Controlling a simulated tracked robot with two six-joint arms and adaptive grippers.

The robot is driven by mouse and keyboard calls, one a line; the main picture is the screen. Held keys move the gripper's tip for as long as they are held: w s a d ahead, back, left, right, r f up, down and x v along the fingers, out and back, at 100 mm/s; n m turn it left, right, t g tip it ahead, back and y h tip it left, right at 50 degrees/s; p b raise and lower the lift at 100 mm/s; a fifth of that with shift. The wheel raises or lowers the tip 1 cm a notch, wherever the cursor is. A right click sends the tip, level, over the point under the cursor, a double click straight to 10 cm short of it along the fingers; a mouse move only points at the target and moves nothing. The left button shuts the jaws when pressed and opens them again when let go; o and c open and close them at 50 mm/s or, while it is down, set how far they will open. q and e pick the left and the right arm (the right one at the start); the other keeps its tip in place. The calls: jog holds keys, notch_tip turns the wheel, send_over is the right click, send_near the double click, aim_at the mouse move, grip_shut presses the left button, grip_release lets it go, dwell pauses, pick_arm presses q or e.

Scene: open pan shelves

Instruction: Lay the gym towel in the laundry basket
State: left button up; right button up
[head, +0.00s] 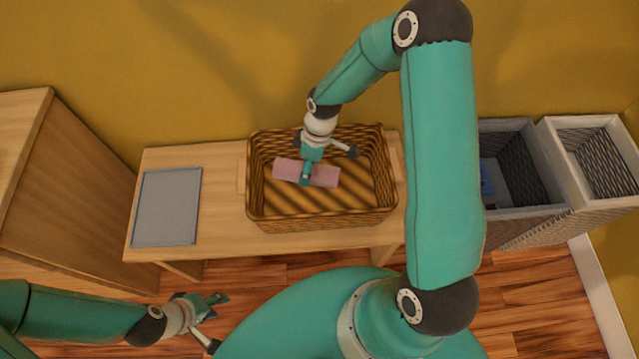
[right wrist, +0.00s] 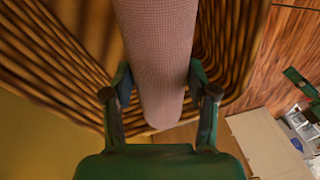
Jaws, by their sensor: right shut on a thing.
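The gym towel (head: 325,176) is a pink roll. It shows inside the outline of the brown wicker laundry basket (head: 320,222) in the head view; whether it touches the basket floor I cannot tell. My right gripper (head: 306,178) is shut on the towel near its middle, reaching down from above. In the right wrist view the towel (right wrist: 160,60) lies between the two fingers (right wrist: 160,100), with basket wicker on both sides. My left gripper (head: 222,318) is low on the left in the head view, away from the basket, its fingers apart and empty.
The basket stands on a low wooden bench (head: 222,220). A grey flat panel (head: 167,207) lies on the bench's left end. Two woven bins (head: 520,212) (head: 590,122) stand to the right; the nearer holds something blue. A wooden cabinet (head: 75,190) stands at the left.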

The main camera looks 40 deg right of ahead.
aim_at(329, 167)
jog(key=s+f+n, duration=0.1)
jog(key=s+f+n+g, duration=0.1)
jog(key=s, duration=0.1)
jog(key=s+f+p, duration=0.1)
jog(key=f, duration=0.1)
jog(key=shift+s+d+n, duration=0.3)
jog(key=shift+d+n, duration=0.05)
jog(key=shift+n, duration=0.05)
jog(key=shift+s+f+b, duration=0.1)
jog(key=shift+f+b, duration=2.6)
jog(key=shift+f, duration=1.4)
jog(key=o, duration=1.3)
jog(key=shift+r, duration=0.15)
jog(key=v, duration=1.1)
jog(key=shift+w+d+r, duration=0.25)
jog(key=shift+r, duration=0.05)
